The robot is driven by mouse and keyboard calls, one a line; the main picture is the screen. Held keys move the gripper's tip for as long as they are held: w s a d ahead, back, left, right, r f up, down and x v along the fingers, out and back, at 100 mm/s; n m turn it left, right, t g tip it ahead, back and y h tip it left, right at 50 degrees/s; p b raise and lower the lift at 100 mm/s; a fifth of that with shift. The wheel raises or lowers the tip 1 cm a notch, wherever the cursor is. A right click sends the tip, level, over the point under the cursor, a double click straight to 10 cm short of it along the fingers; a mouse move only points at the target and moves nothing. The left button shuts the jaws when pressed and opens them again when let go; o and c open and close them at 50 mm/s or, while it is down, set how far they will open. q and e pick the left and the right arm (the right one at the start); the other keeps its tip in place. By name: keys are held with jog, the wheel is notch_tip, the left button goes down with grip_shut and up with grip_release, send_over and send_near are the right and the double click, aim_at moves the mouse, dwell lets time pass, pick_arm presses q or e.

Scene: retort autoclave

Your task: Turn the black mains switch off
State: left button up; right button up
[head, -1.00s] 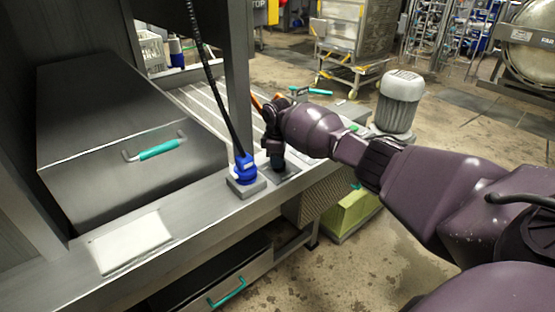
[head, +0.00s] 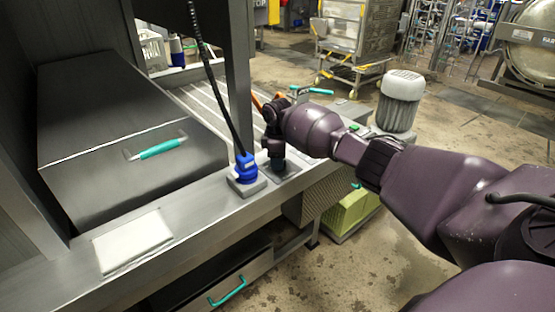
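My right gripper (head: 277,165) points down at a small dark grey plate or box (head: 288,174) on the steel ledge, just right of the blue plug. The black mains switch cannot be made out; the dark gripper covers most of that plate. The fingers are small and dark, so I cannot tell whether they are open, shut or touching anything. My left gripper is out of view.
A blue plug (head: 245,166) with a black cable (head: 213,75) stands on a grey base close left of the gripper. A steel hood with a teal handle (head: 158,149) and a white cloth (head: 132,241) lie left. A grey motor (head: 400,98) stands right.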

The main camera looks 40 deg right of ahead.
jog(key=shift+r, duration=0.1)
jog(key=shift+r, duration=0.35)
notch_tip(320, 180, up, 8)
jog(key=shift+r+p, duration=0.15)
jog(key=shift+p, duration=0.75)
jog(key=shift+r, duration=0.8)
jog(key=shift+s, duration=0.1)
